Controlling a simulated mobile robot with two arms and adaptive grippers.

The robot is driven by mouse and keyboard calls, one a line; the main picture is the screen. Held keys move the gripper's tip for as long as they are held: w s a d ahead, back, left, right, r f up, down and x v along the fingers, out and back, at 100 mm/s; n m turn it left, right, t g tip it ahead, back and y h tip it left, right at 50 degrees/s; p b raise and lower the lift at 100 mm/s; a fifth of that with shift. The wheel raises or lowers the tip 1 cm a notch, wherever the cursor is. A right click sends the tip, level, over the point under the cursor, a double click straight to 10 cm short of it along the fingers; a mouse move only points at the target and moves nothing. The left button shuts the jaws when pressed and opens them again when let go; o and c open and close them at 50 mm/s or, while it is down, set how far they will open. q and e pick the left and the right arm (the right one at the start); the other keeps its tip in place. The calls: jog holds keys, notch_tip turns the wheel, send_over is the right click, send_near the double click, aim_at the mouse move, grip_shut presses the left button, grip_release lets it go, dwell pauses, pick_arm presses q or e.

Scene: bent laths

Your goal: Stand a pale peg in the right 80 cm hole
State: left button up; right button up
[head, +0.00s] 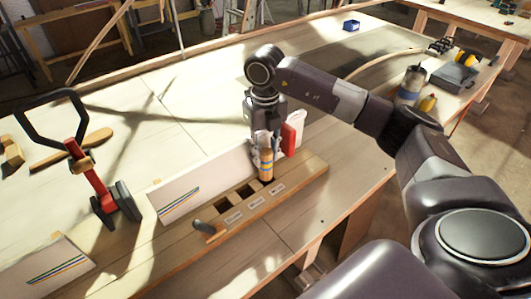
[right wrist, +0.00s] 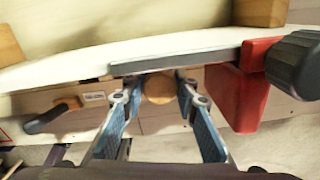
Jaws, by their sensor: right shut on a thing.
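The wooden rail (head: 311,175) lies along the near edge of the bench, with white labels on its face and dark square holes (head: 222,204) in its top. My right gripper (head: 265,147) is above the right part of the rail, shut on a pale wooden peg (head: 266,166). The peg looks upright, its lower end at the rightmost hole; I cannot tell how far it is inside. In the right wrist view the peg's round end (right wrist: 158,88) shows between the blue-padded fingers (right wrist: 157,98). My left gripper is not in view.
White striped boards (head: 178,197) stand behind the rail. A red clamp part (head: 293,132) is close by my gripper. A red tool with a black handle (head: 95,180) stands left. The bench behind is largely clear.

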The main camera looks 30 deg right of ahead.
jog(key=shift+f+b, duration=0.85)
jog(key=shift+f, duration=0.4)
jog(key=o, duration=1.3)
jog(key=shift+c, duration=0.2)
jog(key=shift+r, duration=0.15)
jog(key=shift+r+p, duration=3)
jog(key=shift+r, duration=1.4)
jog(key=shift+s+f, duration=0.1)
